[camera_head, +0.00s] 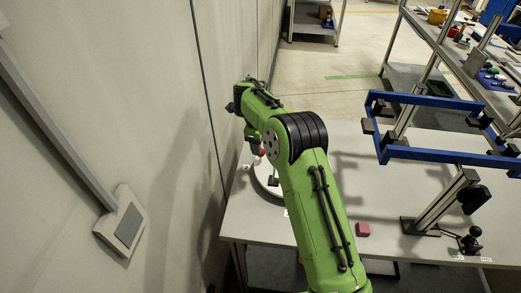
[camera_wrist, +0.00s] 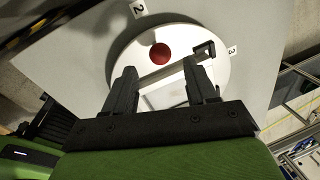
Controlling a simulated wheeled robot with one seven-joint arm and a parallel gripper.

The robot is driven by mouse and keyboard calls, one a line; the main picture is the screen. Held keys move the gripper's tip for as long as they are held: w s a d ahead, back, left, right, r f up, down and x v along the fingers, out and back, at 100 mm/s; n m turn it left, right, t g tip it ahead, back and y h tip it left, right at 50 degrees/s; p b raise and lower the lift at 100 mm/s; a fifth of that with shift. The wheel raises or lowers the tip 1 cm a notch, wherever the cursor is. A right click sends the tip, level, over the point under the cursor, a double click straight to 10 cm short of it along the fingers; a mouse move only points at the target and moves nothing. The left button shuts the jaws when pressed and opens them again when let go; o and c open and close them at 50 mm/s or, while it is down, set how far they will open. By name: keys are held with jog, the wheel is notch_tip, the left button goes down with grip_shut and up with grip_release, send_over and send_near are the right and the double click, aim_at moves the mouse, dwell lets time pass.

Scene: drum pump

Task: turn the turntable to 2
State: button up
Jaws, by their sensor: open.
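The turntable is a white disc (camera_wrist: 122,52) with a red round spot (camera_wrist: 160,53) at its middle. In the head view only part of its white disc (camera_head: 262,180) shows, beside my arm. A black angular piece (camera_wrist: 205,48) stands near the disc's rim, close to the "3" tag (camera_wrist: 232,50). The "2" tag (camera_wrist: 138,9) is at the top, beyond the disc's far rim. My gripper (camera_wrist: 161,72) is open over the disc, its fingers apart with nothing held; the black piece is just beyond the right finger. I cannot tell whether the fingers touch the disc.
The grey table (camera_head: 390,195) carries a small red block (camera_head: 362,229) and a blue frame (camera_head: 440,155) on a metal stand at the right. A wall (camera_head: 130,90) runs close along the left. A shelf (camera_head: 455,60) with tools stands at the back right.

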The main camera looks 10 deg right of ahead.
notch_tip(320, 180, up, 9)
jog(key=s+p, duration=0.1)
jog(key=shift+s+a, duration=0.25)
jog(key=shift+a, duration=0.15)
jog(key=shift+f, duration=0.15)
